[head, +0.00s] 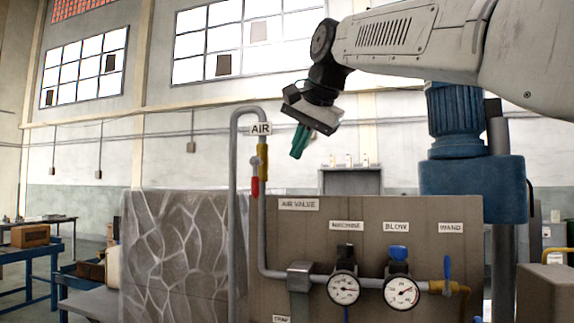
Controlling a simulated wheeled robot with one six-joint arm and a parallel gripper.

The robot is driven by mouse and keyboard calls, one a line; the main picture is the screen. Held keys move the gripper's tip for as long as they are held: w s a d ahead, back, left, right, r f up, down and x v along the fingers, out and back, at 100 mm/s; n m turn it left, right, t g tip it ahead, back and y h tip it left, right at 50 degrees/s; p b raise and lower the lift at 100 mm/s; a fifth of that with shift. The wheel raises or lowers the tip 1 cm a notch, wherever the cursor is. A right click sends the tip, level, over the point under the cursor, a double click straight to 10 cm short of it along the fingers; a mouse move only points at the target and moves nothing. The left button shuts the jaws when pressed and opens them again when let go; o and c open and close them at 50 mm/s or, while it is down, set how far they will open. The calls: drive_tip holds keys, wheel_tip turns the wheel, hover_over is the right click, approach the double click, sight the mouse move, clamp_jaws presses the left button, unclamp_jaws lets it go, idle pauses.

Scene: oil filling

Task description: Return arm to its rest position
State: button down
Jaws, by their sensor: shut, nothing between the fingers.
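My arm reaches in from the upper right of the head view. My gripper (299,142) hangs from its end, tilted down to the left, with green fingers. It is shut and empty.
The panel (330,230) carries two gauges (344,289) (402,292), a red valve handle (255,187) and a blue handle (447,268). A blue motor (457,120) stands at right behind the arm. A blue workbench (30,252) is at left.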

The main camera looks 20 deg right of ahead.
drive_tip(key=s+d+f+n+g, duration=0.1)
drive_tip(key=s+f+n+g, duration=0.35)
drive_tip(key=f, duration=1.35)
drive_tip(key=s+d+f+n+g+h, duration=0.1)
drive_tip(key=s+f+n, duration=0.3)
drive_tip(key=s+f, duration=1.9)
drive_tip(key=shift+s+d+g, duration=0.35)
drive_tip(key=shift+s+d, duration=0.4)
drive_tip(key=shift+s, duration=0.3)
